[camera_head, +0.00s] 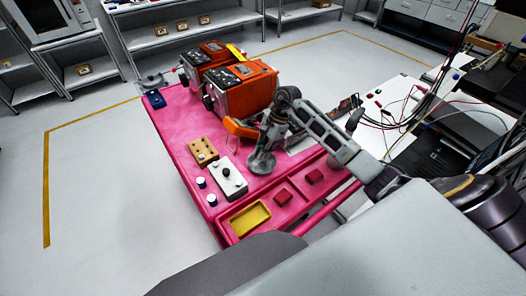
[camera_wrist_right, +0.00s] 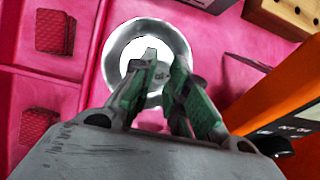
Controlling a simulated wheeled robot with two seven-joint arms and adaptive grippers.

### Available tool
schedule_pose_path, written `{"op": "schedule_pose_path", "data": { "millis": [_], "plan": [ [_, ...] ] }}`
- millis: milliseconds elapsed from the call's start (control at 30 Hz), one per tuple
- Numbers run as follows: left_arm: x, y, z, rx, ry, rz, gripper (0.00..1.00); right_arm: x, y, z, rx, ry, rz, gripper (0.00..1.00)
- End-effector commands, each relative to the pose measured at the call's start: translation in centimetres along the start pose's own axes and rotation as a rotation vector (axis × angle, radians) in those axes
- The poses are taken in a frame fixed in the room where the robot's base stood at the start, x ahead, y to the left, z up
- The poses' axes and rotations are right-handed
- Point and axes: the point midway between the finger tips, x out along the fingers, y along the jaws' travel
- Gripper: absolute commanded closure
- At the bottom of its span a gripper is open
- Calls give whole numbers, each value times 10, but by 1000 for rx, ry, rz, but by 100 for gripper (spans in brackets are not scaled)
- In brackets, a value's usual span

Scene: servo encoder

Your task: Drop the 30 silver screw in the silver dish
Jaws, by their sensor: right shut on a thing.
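The silver dish (camera_head: 260,167) stands on the pink cart top. In the right wrist view its round rim (camera_wrist_right: 112,68) shows behind my fingertips, with a bright, washed-out inside. My right gripper (camera_head: 264,150) points down at the dish, and its tips overlap it in the head view. In the wrist view the green-padded fingers of that gripper (camera_wrist_right: 158,70) are closed together over the dish, shut on a small grey piece. The piece is mostly hidden, so I cannot read it as the 30 silver screw. My left gripper is not in view.
Orange-and-black machines (camera_head: 247,88) stand behind the gripper. A grey block with a black knob (camera_head: 233,187), a tan block with holes (camera_head: 203,150) and white-topped jars lie left of the dish. A yellow tray (camera_head: 249,221) and red blocks (camera_head: 283,196) sit in front compartments.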

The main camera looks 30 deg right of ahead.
Motion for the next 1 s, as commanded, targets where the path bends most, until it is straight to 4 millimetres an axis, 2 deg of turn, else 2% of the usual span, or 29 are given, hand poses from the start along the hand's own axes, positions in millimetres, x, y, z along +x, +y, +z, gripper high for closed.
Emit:
{"op": "schedule_pose_path", "data": {
  "millis": [100, 133, 300, 1000],
  "plan": [
    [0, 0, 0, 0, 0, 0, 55, 0, 0, 0, 0, 0, 0, 99],
    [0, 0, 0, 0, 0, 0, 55, 0, 0, 0, 0, 0, 0, 80],
    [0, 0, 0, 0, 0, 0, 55, 0, 0, 0, 0, 0, 0, 59],
    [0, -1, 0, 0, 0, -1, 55, 0, 0, 0, 0, 0, 0, 59]
  ]
}}
